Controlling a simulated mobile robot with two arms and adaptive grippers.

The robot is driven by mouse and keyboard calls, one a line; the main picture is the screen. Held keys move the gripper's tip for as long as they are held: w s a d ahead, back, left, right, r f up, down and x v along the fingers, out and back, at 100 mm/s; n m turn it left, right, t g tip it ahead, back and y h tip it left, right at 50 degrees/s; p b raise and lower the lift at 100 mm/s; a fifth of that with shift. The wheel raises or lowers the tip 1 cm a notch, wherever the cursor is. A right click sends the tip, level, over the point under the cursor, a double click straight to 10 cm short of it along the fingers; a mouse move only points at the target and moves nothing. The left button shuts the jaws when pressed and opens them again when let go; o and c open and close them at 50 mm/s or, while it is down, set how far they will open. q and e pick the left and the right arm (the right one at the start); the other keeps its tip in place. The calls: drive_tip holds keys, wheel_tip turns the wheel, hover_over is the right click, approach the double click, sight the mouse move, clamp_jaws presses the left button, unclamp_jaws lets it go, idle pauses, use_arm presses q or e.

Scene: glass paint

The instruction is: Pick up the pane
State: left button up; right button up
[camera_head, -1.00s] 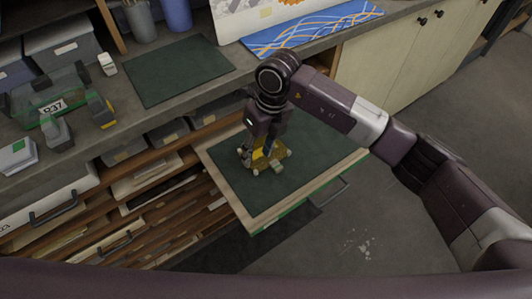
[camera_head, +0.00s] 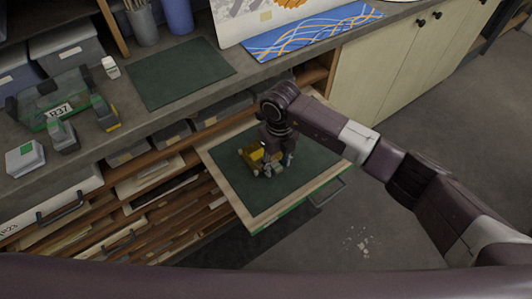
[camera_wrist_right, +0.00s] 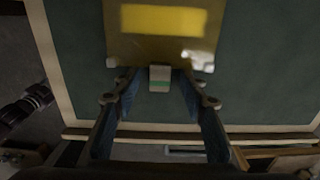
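The pane is a small amber-yellow piece with pale bits at its corners. It lies on the dark green mat of the pulled-out drawer in the head view (camera_head: 256,158) and shows at the top of the right wrist view (camera_wrist_right: 150,45). My right gripper (camera_head: 277,167) is low over the pane's right side and hides part of it. My left gripper is not in view.
The drawer (camera_head: 250,217) has a pale wooden rim and a metal handle (camera_head: 328,193). The counter behind holds a green mat (camera_head: 178,72), a blue patterned cloth (camera_head: 310,30) and a caddy marked R37 (camera_head: 60,100). Open floor lies to the right.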

drive_tip(key=shift+c, duration=0.2)
clamp_jaws()
drive_tip(key=shift+r, duration=0.1)
